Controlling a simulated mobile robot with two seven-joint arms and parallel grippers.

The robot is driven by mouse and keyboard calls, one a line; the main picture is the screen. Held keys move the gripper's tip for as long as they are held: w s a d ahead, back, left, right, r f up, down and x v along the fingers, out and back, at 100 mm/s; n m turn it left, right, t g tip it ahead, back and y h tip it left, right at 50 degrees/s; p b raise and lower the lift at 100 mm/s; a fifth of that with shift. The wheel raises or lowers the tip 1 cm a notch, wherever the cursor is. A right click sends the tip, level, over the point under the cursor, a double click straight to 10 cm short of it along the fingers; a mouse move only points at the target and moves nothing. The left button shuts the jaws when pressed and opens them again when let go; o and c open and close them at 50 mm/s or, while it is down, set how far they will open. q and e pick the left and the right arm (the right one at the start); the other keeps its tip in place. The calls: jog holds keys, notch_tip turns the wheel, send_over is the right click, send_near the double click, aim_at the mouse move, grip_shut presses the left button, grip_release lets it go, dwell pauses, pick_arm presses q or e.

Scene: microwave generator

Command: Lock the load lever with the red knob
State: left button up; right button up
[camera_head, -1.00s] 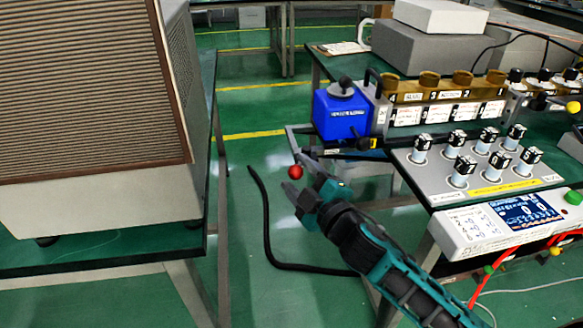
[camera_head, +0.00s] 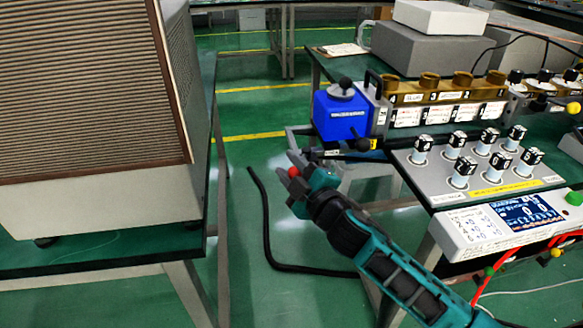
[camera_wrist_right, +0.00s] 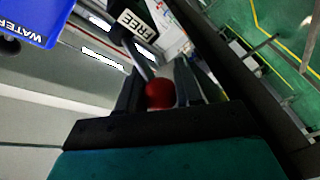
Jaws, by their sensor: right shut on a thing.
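The red knob (camera_head: 293,172) sits at the end of the load lever, beside the blue box's end of the bench. My right gripper (camera_head: 295,170) is shut on the red knob. In the right wrist view the red knob (camera_wrist_right: 160,94) lies between the two fingers, with a thin grey lever rod (camera_wrist_right: 143,68) leading away from it. Much of the lever is hidden behind the gripper in the head view. My left gripper is not in view.
The blue box (camera_head: 341,114) stands at the bench's left end, with brass fittings (camera_head: 430,84) to its right. A panel of several black-topped knobs (camera_head: 475,165) and a white display unit (camera_head: 500,222) are nearer. A large louvred cabinet (camera_head: 90,90) stands left. Green floor lies between.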

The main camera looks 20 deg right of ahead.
grip_shut()
